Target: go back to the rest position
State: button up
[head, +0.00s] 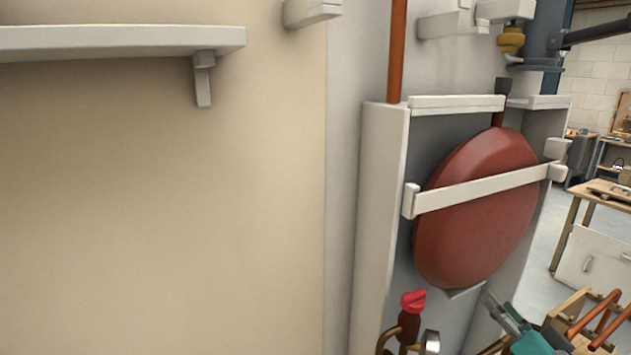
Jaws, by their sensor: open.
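My gripper is not clearly in this head view, so I cannot see its jaws or its place relative to anything. A dark blue-grey part (540,38) with a black bar reaching right stands at the upper right edge. I cannot tell what it belongs to.
A red-brown round vessel (475,215) sits in a pale wall recess behind a white bar (485,188). A copper pipe (397,50) runs up beside it. A red-handled valve (413,301), a teal tool (532,343) and copper pipes (598,320) are low right. A shelf (120,40) is upper left.

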jog(key=s+a+f+g+h, duration=0.1)
jog(key=s+a+f, duration=0.55)
jog(key=f, duration=0.35)
jog(key=s+a+f+g+h, duration=0.1)
jog(key=s+a+f, duration=0.4)
jog(key=s+f, duration=0.4)
jog(key=s+a+f+n+y, duration=0.1)
jog(key=s+a+n, duration=0.2)
jog(key=s, duration=0.9)
jog(key=s+a+f+n+g+y, duration=0.1)
jog(key=s+a+n, duration=0.2)
jog(key=s, duration=1)
jog(key=shift+s+a+f+n+g, duration=0.3)
jog(key=shift+a+f+n, duration=0.1)
jog(key=shift+a, duration=0.85)
